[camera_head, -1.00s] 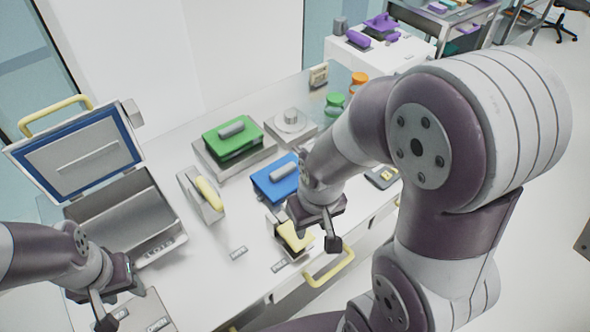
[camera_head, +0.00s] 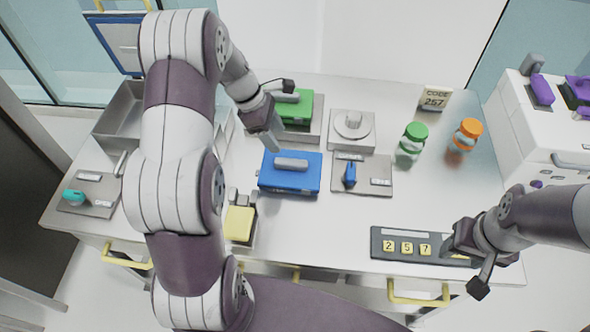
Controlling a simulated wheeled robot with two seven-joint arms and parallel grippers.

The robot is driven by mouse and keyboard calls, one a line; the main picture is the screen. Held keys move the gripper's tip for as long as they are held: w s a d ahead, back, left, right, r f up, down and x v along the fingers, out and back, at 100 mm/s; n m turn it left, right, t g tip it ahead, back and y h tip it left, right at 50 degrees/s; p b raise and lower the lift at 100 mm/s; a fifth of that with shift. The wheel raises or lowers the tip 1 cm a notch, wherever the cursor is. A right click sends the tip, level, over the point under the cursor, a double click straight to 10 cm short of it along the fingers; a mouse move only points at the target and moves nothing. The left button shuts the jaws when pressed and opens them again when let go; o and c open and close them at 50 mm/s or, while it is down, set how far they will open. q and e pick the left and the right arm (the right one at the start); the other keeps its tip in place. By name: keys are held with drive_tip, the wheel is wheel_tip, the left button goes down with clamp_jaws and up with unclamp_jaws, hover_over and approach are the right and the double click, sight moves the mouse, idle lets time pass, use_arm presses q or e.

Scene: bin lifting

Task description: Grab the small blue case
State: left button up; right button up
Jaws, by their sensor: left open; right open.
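The small blue case (camera_head: 290,182) with a grey handle lies closed on the table, near the middle of the view. My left gripper (camera_head: 280,113) is open above and left of it in the picture, over the edge of the green case (camera_head: 298,108). I cannot tell how high it is above the table, and nothing shows between its fingers. My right gripper (camera_head: 463,268) is open at the right end of the dark code panel (camera_head: 408,245), well away from the blue case.
A plate with a blue lever (camera_head: 350,176) sits just right of the blue case. A yellow-topped block (camera_head: 239,224) stands below left. A round-knobbed device (camera_head: 352,128), a green-lidded jar (camera_head: 411,143) and an orange-lidded jar (camera_head: 466,134) stand behind. The table's front centre is mostly clear.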

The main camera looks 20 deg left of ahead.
sight(289, 161)
use_arm(q)
drive_tip(key=x, duration=0.2)
drive_tip(key=p+x, duration=0.1)
drive_tip(key=x, duration=0.5)
drive_tip(key=shift+s+d+f+p, duration=0.1)
drive_tip(key=shift+s+p, duration=0.2)
drive_tip(key=shift+s, duration=0.05)
drive_tip(key=shift+f, duration=0.35)
clamp_jaws()
